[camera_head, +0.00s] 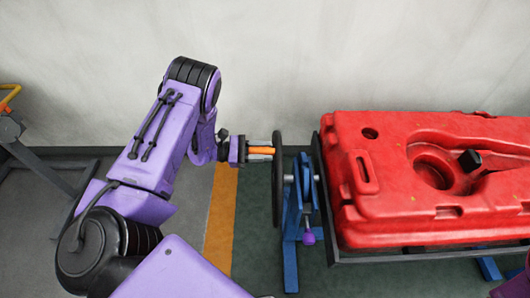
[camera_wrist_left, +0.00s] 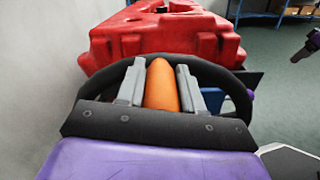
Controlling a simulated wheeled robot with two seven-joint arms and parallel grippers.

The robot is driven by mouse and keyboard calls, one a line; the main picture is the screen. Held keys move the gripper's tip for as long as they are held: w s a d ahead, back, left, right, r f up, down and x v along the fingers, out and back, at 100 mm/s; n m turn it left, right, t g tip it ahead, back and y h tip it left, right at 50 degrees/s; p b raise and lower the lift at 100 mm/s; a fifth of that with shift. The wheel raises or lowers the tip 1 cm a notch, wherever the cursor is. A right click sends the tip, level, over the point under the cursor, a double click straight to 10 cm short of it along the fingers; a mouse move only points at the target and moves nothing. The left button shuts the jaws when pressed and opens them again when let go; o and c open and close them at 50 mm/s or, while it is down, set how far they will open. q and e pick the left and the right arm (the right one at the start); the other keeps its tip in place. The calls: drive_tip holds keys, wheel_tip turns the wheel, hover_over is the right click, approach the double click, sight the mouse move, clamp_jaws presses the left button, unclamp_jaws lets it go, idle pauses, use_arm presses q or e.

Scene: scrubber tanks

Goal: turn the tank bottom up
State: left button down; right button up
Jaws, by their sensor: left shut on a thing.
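The red tank (camera_head: 430,180) lies in a dark frame on a blue stand, with its recessed round well and a small black knob facing up. Its end also shows in the left wrist view (camera_wrist_left: 160,38). A black handwheel (camera_head: 278,185), seen edge-on, sits at the left end of the stand's shaft. My left gripper (camera_head: 258,151) is shut on the wheel's orange handle (camera_wrist_left: 160,88), a finger on each side of it. A purple part of my right arm (camera_head: 515,285) shows at the lower right edge; its fingers cannot be made out.
The blue stand (camera_head: 291,240) has a purple-knobbed pin (camera_head: 308,238) below the shaft. A pale wall is close behind. An orange floor stripe (camera_head: 221,220) runs left of the stand. Blue shelving (camera_wrist_left: 275,10) stands far off in the left wrist view.

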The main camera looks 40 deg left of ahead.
use_arm(q)
drive_tip(key=shift+w+a+r, duration=0.25)
drive_tip(key=shift+w+a, duration=0.05)
drive_tip(key=shift+w, duration=0.15)
drive_tip(key=shift+r, duration=0.1)
drive_tip(key=c, duration=0.8)
unclamp_jaws()
drive_tip(key=shift+w+a, duration=0.1)
drive_tip(key=shift+o, duration=0.2)
drive_tip(key=shift+f, duration=0.2)
drive_tip(key=shift+s+a+f, duration=0.1)
drive_tip(key=shift+s+a, duration=0.15)
drive_tip(key=shift+s, duration=0.05)
drive_tip(key=b+v, duration=0.2)
drive_tip(key=v, duration=0.8)
drive_tip(key=shift+b, duration=0.3)
drive_tip(key=shift+w, duration=0.1)
